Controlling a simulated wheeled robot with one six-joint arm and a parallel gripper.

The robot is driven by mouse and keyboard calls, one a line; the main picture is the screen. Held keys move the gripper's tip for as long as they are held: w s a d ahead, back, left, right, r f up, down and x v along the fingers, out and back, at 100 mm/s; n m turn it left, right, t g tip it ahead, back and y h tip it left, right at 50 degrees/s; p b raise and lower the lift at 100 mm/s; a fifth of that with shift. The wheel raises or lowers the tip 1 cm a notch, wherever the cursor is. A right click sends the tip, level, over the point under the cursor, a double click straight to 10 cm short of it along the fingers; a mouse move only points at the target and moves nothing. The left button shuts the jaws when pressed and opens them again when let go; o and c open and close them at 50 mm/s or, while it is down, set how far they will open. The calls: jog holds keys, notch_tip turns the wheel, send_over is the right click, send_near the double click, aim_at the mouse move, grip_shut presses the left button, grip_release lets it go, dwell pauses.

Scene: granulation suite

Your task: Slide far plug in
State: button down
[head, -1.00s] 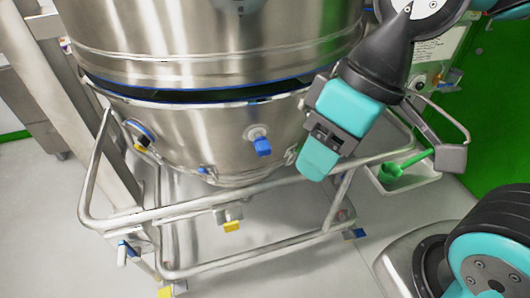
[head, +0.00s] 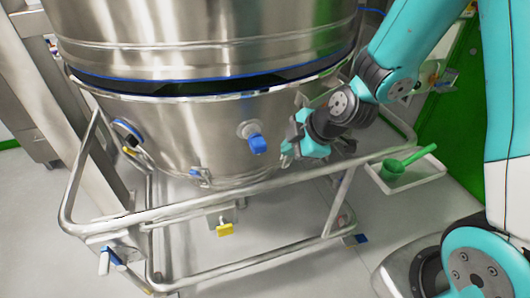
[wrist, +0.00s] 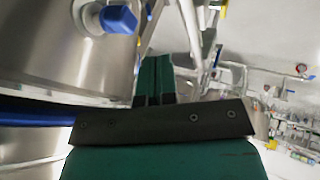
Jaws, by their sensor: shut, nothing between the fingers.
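A blue plug (head: 257,144) sticks out of a round steel port on the front of the steel bowl (head: 190,135). The same kind of blue plug (wrist: 118,18) shows at the top left of the wrist view. A second, blue-ringed fitting (head: 127,132) with a dark part sits at the bowl's left side. I cannot tell which one counts as the far plug. My gripper (head: 287,157) is shut and empty, just right of the front blue plug and apart from it. In the wrist view its green fingers (wrist: 153,75) lie side by side with nothing between them.
A steel tube frame (head: 170,212) runs around the bowl, below and in front of it. Yellow tags (head: 225,230) hang beneath. A white tray (head: 428,178) holds a green scoop (head: 393,168) at the right. A steel post stands at the left.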

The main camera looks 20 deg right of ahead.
aim_at(260, 141)
jog(key=shift+w+a+f+p, duration=0.2)
jog(key=shift+w+a+f, duration=0.35)
jog(key=shift+w+f, duration=0.7)
jog(key=shift+w+a+f+p, duration=0.2)
jog(key=shift+w+a+f, duration=0.4)
jog(key=shift+w+f, duration=0.7)
jog(key=shift+w+a+f+p, duration=0.2)
jog(key=shift+w+a+f, duration=0.35)
jog(key=shift+w+f, duration=0.7)
jog(key=shift+w+r, duration=0.3)
jog(key=shift+w, duration=0.1)
jog(key=w, duration=0.2)
jog(key=shift+w+f+b, duration=0.1)
jog(key=shift+w+b, duration=0.2)
jog(key=shift+b, duration=0.1)
jog(key=shift+w+r, duration=0.2)
jog(key=shift+w, duration=0.35)
